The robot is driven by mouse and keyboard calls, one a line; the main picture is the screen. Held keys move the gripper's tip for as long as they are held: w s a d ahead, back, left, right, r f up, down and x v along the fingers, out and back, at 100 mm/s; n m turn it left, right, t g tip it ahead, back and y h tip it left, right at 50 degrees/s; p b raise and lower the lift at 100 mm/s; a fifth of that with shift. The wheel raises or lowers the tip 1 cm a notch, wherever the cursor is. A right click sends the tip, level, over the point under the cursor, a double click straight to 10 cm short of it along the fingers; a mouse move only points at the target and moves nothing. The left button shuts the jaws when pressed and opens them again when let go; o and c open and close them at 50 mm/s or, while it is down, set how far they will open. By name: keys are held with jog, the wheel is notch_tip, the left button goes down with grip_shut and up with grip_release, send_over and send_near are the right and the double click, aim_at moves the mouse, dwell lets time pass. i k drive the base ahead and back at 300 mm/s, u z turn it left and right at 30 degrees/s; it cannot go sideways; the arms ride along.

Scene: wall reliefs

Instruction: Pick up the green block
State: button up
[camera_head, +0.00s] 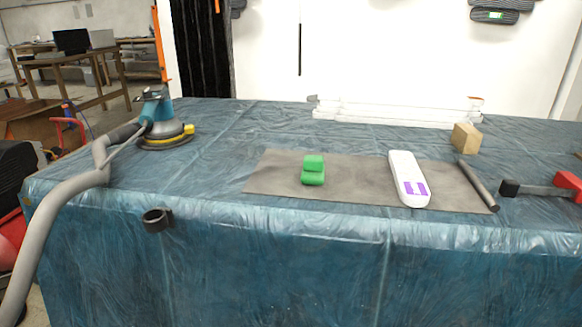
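The green block (313,171) rests on a flat grey-brown mat (360,176) near the middle of the table. It shows as a smaller upper part and a slightly wider lower part, both bright green. Nothing touches it from above, and its near side is fully visible. My gripper is not in view.
A white device with purple marks (408,178) lies right of the block, with a dark rod (478,186) further right. A wooden block (466,137), red-handled tool (568,185), hosed sander (165,130) and black ring (158,220) are around. Table space left of the mat is free.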

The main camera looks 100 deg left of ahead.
aim_at(314, 169)
jog(key=u, duration=0.65)
jog(key=i, duration=0.3)
jog(key=u, duration=2.85)
